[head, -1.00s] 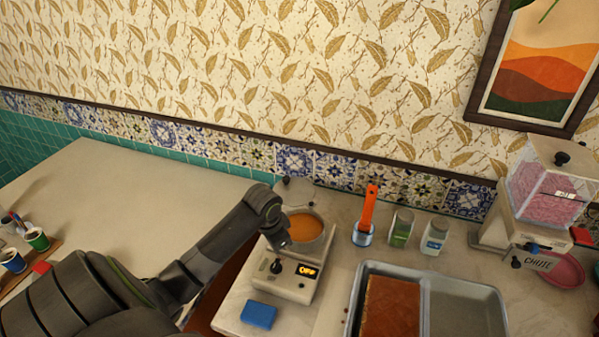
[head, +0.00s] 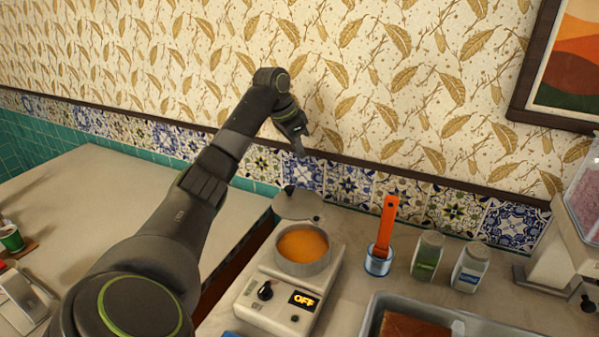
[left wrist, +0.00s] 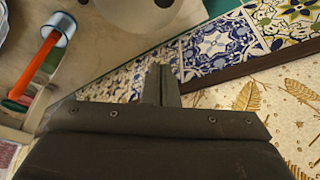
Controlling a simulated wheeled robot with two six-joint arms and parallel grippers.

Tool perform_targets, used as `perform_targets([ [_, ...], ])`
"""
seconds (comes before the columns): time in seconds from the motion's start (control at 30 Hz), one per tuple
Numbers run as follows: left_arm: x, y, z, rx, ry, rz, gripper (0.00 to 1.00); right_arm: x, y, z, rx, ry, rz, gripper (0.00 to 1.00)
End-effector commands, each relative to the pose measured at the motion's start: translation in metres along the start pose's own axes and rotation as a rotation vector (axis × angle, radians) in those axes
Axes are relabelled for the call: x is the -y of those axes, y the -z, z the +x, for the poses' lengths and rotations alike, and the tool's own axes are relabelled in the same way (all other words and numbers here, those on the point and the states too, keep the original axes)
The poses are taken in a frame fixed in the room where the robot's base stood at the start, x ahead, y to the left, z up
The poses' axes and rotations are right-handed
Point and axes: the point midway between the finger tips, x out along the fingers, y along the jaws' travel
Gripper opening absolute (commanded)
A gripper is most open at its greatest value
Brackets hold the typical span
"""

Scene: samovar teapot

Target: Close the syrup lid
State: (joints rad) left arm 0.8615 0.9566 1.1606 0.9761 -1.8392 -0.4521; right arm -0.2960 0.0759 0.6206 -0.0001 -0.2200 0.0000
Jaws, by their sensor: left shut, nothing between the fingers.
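The syrup pot (head: 280,266) is a round metal pot with orange syrup (head: 303,245), set on a pale warmer with a black knob and a display reading OFF. Its grey lid (head: 298,206) stands open at the pot's back edge, with a dark knob at its far side. My left gripper (head: 302,153) is shut and empty, raised above and behind the lid in front of the tile strip, apart from it. In the left wrist view its shut fingers (left wrist: 161,82) point toward a pale rounded part at the top, apparently the lid (left wrist: 135,14). My right gripper is out of view.
A blue tin (head: 378,265) holding an orange-handled tool stands right of the pot, with a green-labelled jar (head: 427,257) and a blue-labelled jar (head: 470,268) beyond. A metal tray (head: 465,318) lies in front. The patterned wall is close behind the lid.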

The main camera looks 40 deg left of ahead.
Motion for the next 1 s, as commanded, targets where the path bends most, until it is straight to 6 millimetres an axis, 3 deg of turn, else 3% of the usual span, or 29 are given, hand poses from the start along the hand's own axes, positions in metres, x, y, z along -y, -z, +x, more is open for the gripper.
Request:
perform_targets([
  [0.47, -0.002, 0.000, 0.095, 0.005, -0.004, -0.002, 0.00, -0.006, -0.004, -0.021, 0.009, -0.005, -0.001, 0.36],
  [0.7, 0.000, -0.029, 0.086, 0.005, 0.003, -0.001, 0.00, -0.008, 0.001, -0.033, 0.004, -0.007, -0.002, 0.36],
  [1.0, -0.001, -0.040, 0.085, 0.003, 0.001, 0.000, 0.00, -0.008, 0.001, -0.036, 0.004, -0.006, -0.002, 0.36],
])
